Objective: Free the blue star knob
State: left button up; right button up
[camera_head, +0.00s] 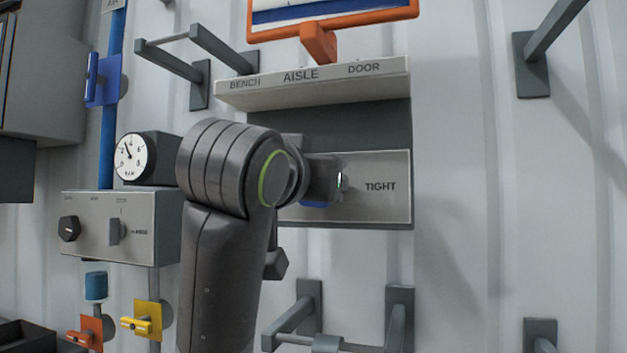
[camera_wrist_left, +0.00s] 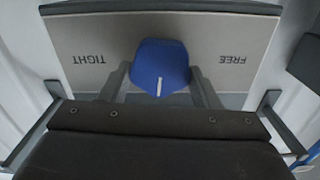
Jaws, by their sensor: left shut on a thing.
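The blue star knob (camera_wrist_left: 160,62) sits on a light grey panel (camera_wrist_left: 90,30) between the words TIGHT and FREE, which show upside down in the left wrist view. A white mark on the knob points straight down in that view, toward neither word. My left gripper (camera_wrist_left: 160,82) is shut on the knob, one finger on each side. In the head view my left arm covers most of the panel (camera_head: 385,205) and the word FREE. Only a blue sliver of the knob (camera_head: 314,204) shows below my left gripper (camera_head: 322,185). My right gripper is not in view.
A ledge (camera_head: 320,93) marked BENCH, AISLE and DOOR juts out above the panel. A gauge (camera_head: 130,158) and a switch box (camera_head: 90,225) are at left. Grey brackets (camera_head: 400,310) stick out below. The wall (camera_head: 460,200) right of the panel is clear.

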pick_arm(q)
jog(key=shift+f, duration=0.2)
jog(key=o, duration=1)
jog(key=shift+c, duration=0.2)
jog(key=shift+o, duration=0.2)
jog(key=shift+r, duration=0.1)
jog(key=shift+s, duration=0.1)
